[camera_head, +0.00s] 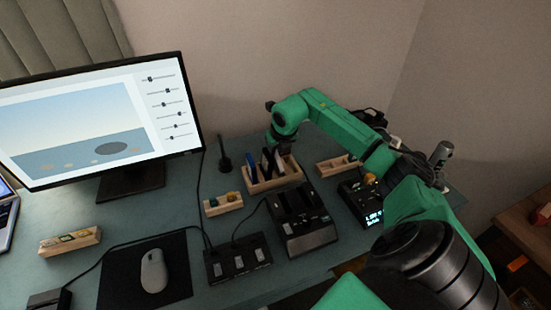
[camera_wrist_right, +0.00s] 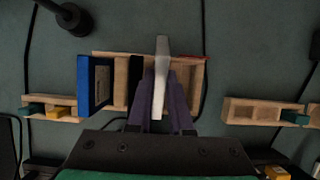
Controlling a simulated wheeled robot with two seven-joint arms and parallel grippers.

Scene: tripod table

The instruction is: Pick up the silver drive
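The silver drive (camera_wrist_right: 162,50) stands on edge between the two fingers of my right gripper (camera_wrist_right: 163,92) in the right wrist view. The fingers lie close along both its faces and look shut on it. The drive is over the wooden rack (camera_wrist_right: 190,72); whether its lower edge still rests in a slot is hidden. In the head view my right gripper (camera_head: 271,160) is down at the same rack (camera_head: 290,177), and the silver drive is hard to make out there. My left gripper is not in view.
A blue drive (camera_wrist_right: 94,85) leans in the rack, left of the silver one. Small wooden holders stand to the left (camera_head: 222,204) and right (camera_head: 338,166). A black dock (camera_head: 303,220) and switch box (camera_head: 237,258) stand in front. The monitor (camera_head: 95,120) is at the left.

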